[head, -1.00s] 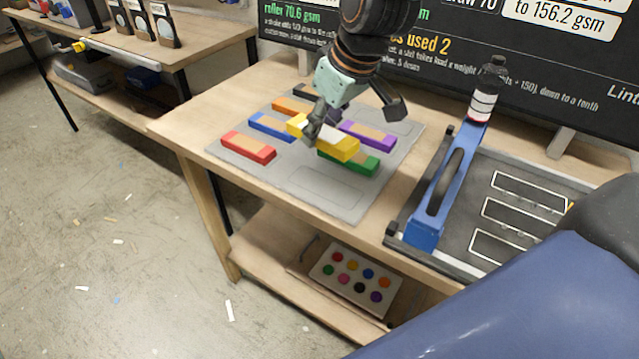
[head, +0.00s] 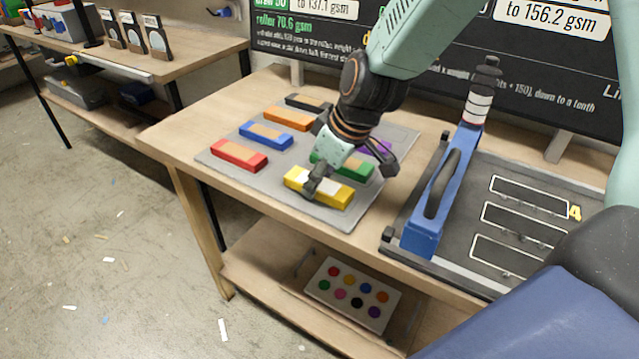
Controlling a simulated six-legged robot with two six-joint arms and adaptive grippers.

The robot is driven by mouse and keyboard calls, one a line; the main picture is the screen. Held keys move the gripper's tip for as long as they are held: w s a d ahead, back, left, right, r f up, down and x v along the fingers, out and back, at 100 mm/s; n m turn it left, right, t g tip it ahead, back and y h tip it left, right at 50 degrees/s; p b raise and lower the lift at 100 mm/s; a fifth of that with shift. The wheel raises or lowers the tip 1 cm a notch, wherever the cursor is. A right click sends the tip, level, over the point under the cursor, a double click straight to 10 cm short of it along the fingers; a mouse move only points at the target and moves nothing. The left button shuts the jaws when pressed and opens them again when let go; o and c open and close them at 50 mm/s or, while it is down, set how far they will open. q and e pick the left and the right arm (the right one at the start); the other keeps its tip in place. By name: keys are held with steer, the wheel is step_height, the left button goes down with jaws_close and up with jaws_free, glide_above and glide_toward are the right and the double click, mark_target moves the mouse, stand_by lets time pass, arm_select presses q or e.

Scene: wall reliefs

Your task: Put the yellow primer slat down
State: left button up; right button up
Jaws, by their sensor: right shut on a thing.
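The yellow primer slat (head: 336,195), with a pale patch on top, is at the front right of the grey mat (head: 265,182). My right gripper (head: 318,184) reaches down from above and is shut on the slat. The slat looks at or very near the mat surface; I cannot tell whether it touches. The green slat (head: 357,171) lies just behind it, partly hidden by my gripper. My left gripper is not in view.
Red (head: 239,155), blue (head: 265,136), orange (head: 288,118) and black (head: 307,102) slats lie on the mat's left and back. A purple slat (head: 376,147) is partly hidden. A blue-handled frame (head: 430,212) stands to the right.

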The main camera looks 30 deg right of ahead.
steer(key=shift+w+a+f, duration=0.1)
steer(key=shift+w+f, duration=0.05)
steer(key=shift+f, duration=0.2)
steer(key=o, duration=1.2)
steer(key=shift+c, duration=0.2)
steer(key=shift+r, duration=0.1)
